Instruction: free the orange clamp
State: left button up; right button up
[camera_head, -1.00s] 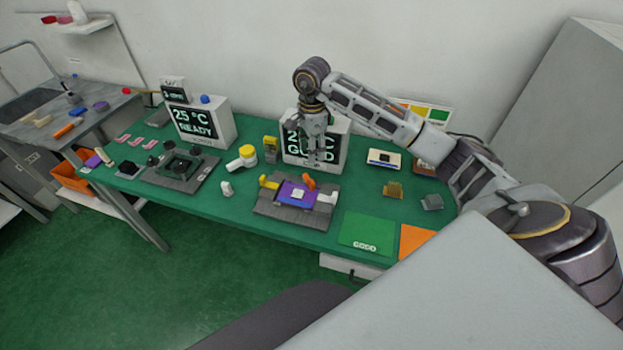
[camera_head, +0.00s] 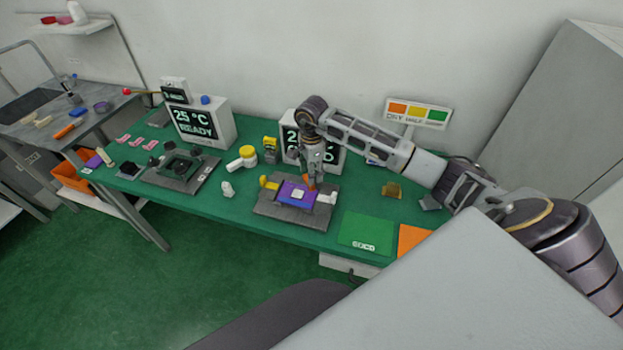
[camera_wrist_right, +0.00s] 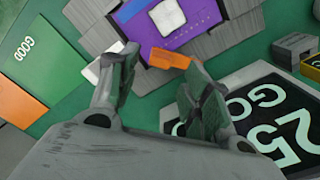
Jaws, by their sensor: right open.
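The orange clamp (camera_head: 310,181) stands at the back edge of a purple plate (camera_head: 287,191) on a grey fixture (camera_head: 262,208). My right gripper (camera_head: 311,180) has come down over the clamp from above and partly hides it. In the right wrist view the open fingers (camera_wrist_right: 150,85) stand on either side of the orange clamp (camera_wrist_right: 167,58), which lies at the gap between their tips. I cannot tell whether either finger touches it. A yellow clamp (camera_head: 267,183) and a white clamp (camera_head: 327,198) sit at the fixture's sides. My left gripper is not in view.
A display box (camera_head: 292,148) stands close behind the gripper. A green GOOD mat (camera_head: 366,232) and an orange mat (camera_head: 413,240) lie to the right. A white piece (camera_head: 228,189) and a yellow-capped bottle (camera_head: 247,154) stand left of the fixture.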

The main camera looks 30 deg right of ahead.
jog(key=shift+f, duration=2.15)
grip_shut()
